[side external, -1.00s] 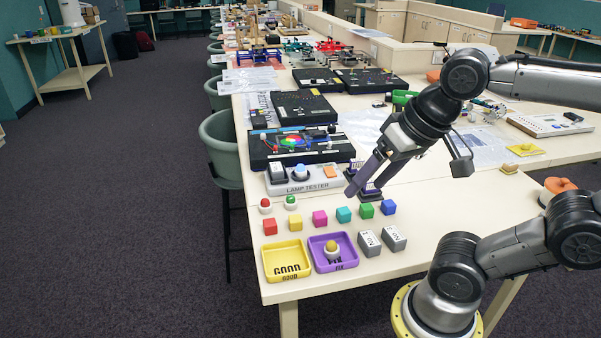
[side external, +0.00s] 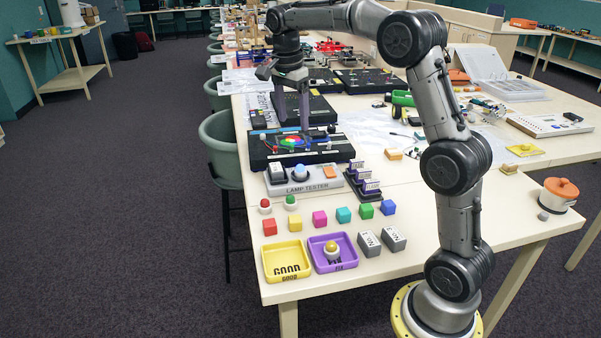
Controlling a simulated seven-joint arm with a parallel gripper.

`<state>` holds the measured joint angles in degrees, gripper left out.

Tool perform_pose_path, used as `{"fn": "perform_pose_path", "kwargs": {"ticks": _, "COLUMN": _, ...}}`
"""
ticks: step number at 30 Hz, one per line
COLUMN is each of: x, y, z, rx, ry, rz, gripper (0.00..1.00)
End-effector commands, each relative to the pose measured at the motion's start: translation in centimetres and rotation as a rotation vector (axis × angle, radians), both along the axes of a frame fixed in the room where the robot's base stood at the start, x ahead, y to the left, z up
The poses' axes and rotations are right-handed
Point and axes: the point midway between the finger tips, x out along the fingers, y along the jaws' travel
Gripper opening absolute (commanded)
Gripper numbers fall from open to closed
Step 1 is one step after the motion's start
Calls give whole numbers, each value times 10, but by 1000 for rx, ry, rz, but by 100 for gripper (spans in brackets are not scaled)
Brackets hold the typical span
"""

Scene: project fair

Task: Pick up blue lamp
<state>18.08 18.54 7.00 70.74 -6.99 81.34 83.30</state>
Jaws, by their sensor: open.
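The blue lamp (side external: 300,171), a pale blue dome on a white base, sits on the grey lamp tester (side external: 318,188). My gripper (side external: 292,125) points down, open, with nothing seen between its fingers. It is over the black board with a coloured disc (side external: 326,151), behind the lamp tester and apart from the blue lamp. Whether the fingertips touch that board I cannot tell.
A red lamp (side external: 265,205) and a green lamp (side external: 290,202) stand in front of the tester, near a row of coloured cubes (side external: 319,218). A yellow tray (side external: 268,270) is empty; a purple tray (side external: 318,262) holds a yellow lamp (side external: 332,247). Grey blocks (side external: 369,243) stand right of it.

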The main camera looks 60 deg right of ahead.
Motion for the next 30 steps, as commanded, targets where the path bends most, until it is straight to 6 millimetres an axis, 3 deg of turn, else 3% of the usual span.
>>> {"fn": "perform_pose_path", "kwargs": {"ticks": 15, "x": -3, "y": -17, "z": -81, "rx": 10, "ry": 28, "rz": -17, "gripper": 76}}
{"fn": "perform_pose_path", "kwargs": {"ticks": 25, "x": -4, "y": -20, "z": -107, "rx": 11, "ry": 28, "rz": -16, "gripper": 76}}
{"fn": "perform_pose_path", "kwargs": {"ticks": 30, "x": -3, "y": -25, "z": -132, "rx": 11, "ry": 30, "rz": -16, "gripper": 76}}
